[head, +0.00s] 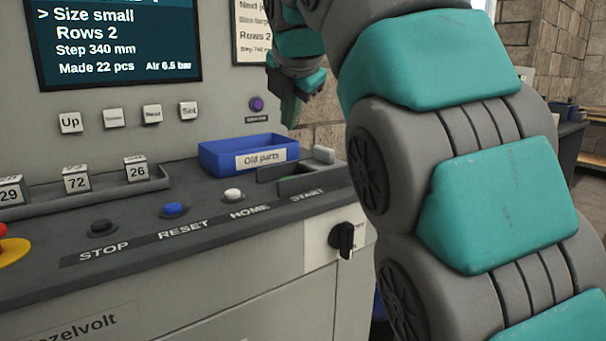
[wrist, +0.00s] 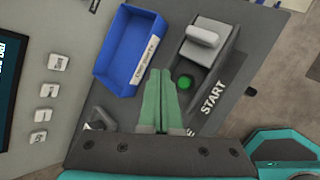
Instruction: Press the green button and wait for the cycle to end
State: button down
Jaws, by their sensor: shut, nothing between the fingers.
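The green button (wrist: 184,82) shows in the wrist view, round and set in a dark recess beside the START label (wrist: 213,97). In the head view only a thin green patch (head: 297,180) shows in that recess. A grey block (wrist: 203,36), perhaps a raised cover, stands at the recess's far end; it also shows in the head view (head: 324,154). My gripper (wrist: 161,74) is shut and empty, its green fingertips just left of the button in the wrist view. In the head view my gripper (head: 290,118) hangs above the panel, apart from it.
STOP (head: 102,227), RESET (head: 175,209) and HOME (head: 233,195) buttons line the panel. A black rotary switch (head: 343,239) sticks out below. The screen (head: 115,45) reads "Made 22 pcs", "Air 6.5 bar".

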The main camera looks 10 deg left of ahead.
jog(key=shift+w+a+r+n, duration=0.2)
jog(key=shift+a+r+n, duration=0.15)
jog(key=shift+r+n, duration=0.1)
jog(key=shift+f, duration=0.1)
jog(key=shift+f, duration=1.5)
notch_tip(320, 180, down, 6)
jog(key=b, duration=0.4)
jog(key=shift+r, duration=0.2)
jog(key=shift+f, duration=0.1)
dwell(0.8)
jog(key=shift+f+b, duration=0.3)
jog(key=shift+b, duration=0.05)
